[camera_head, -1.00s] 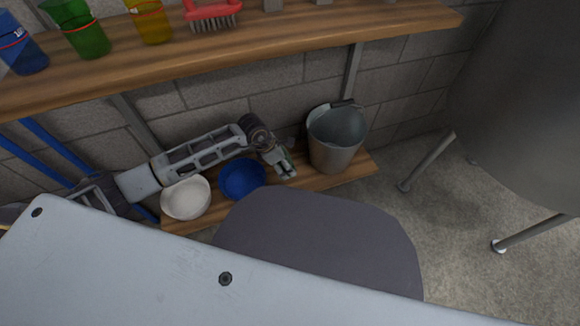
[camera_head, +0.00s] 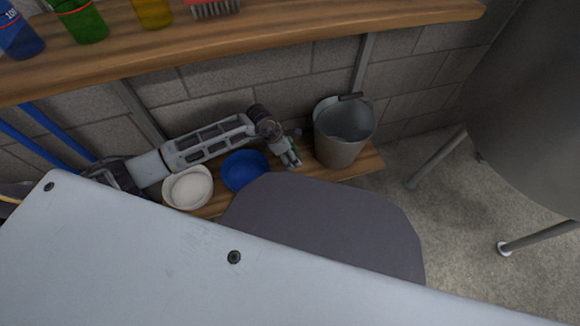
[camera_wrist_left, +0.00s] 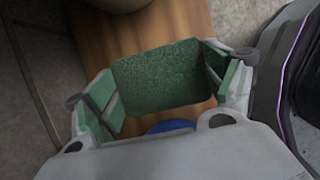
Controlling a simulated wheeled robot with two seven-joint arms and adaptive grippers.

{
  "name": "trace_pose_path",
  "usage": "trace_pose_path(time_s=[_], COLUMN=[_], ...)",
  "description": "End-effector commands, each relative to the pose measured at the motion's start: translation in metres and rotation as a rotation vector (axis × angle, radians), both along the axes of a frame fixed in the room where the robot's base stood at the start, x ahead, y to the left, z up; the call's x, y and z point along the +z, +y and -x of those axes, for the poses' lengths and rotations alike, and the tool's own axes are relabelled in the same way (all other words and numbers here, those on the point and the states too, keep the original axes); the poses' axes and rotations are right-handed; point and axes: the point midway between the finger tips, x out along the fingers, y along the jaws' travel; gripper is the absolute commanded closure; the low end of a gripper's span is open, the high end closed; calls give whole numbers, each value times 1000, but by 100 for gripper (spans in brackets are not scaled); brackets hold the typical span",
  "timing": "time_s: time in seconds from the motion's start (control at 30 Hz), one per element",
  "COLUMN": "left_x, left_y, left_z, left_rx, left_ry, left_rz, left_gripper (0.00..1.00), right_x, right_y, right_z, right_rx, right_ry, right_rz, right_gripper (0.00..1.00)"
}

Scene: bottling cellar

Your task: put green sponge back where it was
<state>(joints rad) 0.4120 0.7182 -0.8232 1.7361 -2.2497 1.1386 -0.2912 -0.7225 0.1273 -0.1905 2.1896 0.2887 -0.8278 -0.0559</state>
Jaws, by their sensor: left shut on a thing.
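The green sponge (camera_wrist_left: 155,75) fills the space between the fingers of my left gripper in the left wrist view. My left gripper (camera_wrist_left: 165,88) is shut on it. In the head view my left gripper (camera_head: 290,158) is low over the lower wooden shelf (camera_head: 368,163), between the blue bowl (camera_head: 244,170) and the grey bucket (camera_head: 343,132). The sponge is too small there to make out clearly. I cannot tell whether it touches the shelf. My right gripper is not in view.
A white bowl (camera_head: 188,188) stands left of the blue bowl. The upper shelf (camera_head: 290,27) overhangs behind, with blue (camera_head: 18,40), green (camera_head: 80,20) and yellow (camera_head: 151,12) cups and a red brush (camera_head: 212,8). A grey tank (camera_head: 530,90) stands at right.

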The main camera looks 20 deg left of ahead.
Motion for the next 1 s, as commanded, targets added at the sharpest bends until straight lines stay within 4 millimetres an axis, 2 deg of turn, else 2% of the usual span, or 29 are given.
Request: trace_pose_path(time_s=[0.03, 0.2, 0.77, 1.0], left_x=[-9, -25, -32, -53], left_y=[0, 0, 0, -1], left_z=[1, 0, 0, 0], left_rx=[1, 1, 1, 1], left_ry=[1, 1, 0, 1], left_rz=[1, 1, 0, 2], left_gripper=[39, 39, 39, 39], right_x=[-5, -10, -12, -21], right_y=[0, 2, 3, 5], right_z=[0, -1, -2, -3], right_rx=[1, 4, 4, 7], right_ry=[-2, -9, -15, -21], right_rz=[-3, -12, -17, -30], right_gripper=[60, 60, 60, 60])
